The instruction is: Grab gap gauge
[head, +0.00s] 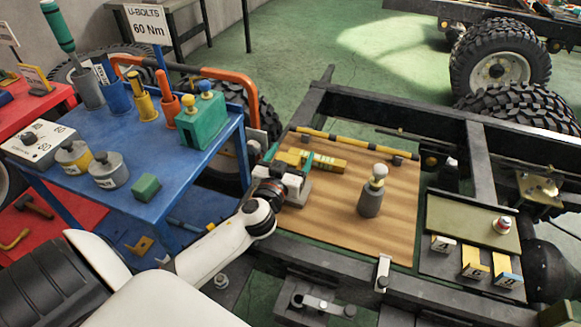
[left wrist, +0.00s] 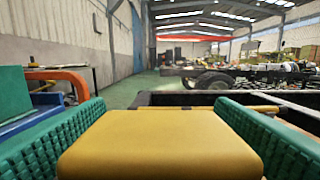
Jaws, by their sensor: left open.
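The gap gauge appears to be the yellow block with dark markings (head: 328,163) lying on the wooden board (head: 340,205). My left gripper (head: 290,170) is at its left end, over the board's left edge. In the left wrist view a broad yellow block (left wrist: 160,143) fills the space between the green ribbed pads of my left gripper (left wrist: 160,130). The jaws are open, one on each side of it; whether the pads touch it cannot be told. The gauge's left end is partly hidden by the gripper in the head view. My right gripper is not in view.
A grey post with a pale knob (head: 372,192) stands on the board to the right. A yellow-and-black bar (head: 345,143) lies along the board's back. The blue tool cart (head: 165,205) is at left. Dark chassis rails (head: 400,110) surround the board. An olive tray (head: 470,222) is at right.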

